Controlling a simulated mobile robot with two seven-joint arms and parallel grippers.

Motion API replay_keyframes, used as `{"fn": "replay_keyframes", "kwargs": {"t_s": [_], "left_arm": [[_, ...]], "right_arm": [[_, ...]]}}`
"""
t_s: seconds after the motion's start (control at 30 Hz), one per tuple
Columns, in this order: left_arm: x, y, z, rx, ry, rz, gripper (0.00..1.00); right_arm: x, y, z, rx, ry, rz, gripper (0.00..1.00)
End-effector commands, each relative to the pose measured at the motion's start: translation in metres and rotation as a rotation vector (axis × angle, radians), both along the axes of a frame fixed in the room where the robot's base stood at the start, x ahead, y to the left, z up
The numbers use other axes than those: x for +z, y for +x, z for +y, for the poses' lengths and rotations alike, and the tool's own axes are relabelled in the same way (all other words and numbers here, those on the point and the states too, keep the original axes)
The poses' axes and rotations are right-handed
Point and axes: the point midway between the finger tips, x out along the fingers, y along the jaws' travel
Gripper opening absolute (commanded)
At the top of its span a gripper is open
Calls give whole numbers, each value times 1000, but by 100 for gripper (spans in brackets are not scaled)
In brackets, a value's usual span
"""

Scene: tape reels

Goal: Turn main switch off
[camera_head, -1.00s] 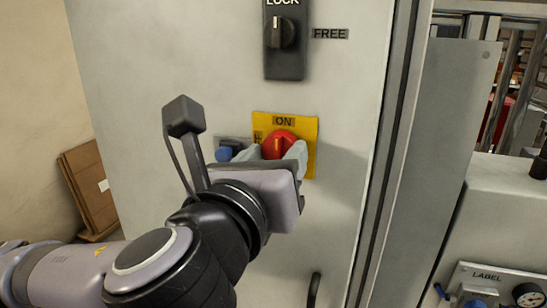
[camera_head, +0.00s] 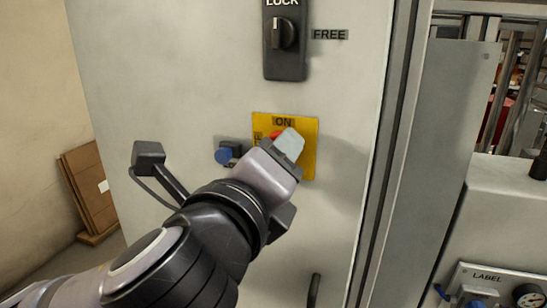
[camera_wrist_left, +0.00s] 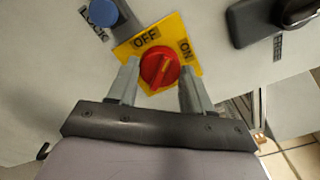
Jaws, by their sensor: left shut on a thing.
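The main switch is a red rotary knob on a yellow plate (camera_head: 307,165) on the cabinet door. In the head view only a sliver of the red knob (camera_head: 276,135) shows, with the ON label above it; the rest is behind my left gripper (camera_head: 288,146). In the left wrist view the red knob (camera_wrist_left: 160,69) sits between the two fingers of my left gripper (camera_wrist_left: 160,74), which is shut on it. The OFF and ON labels show on the plate (camera_wrist_left: 146,39) beyond the knob. The knob's ridge points roughly between them. My right gripper is not in view.
A blue knob (camera_head: 223,156) is close left of the plate. A black LOCK/FREE switch (camera_head: 284,40) is above. A dark door handle (camera_head: 314,290) is below. A grey machine with a labelled panel (camera_head: 495,284) stands at right.

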Motion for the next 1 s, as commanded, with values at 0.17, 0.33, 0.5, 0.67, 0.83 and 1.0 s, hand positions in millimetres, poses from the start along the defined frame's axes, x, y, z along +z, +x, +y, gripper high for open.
{"fn": "replay_keyframes", "kwargs": {"t_s": [0.17,0.33,0.5,0.67,0.83,1.0], "left_arm": [[0,0,0,0,-163,56,20],[0,0,0,0,-317,106,20],[0,0,-1,0,-467,155,20],[0,0,-1,1,-595,197,20],[1,-1,-1,-1,-706,231,20],[0,0,0,0,-784,257,20]], "right_arm": [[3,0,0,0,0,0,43],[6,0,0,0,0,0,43],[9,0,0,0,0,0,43],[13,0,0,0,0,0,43],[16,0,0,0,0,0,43],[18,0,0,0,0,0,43]]}}
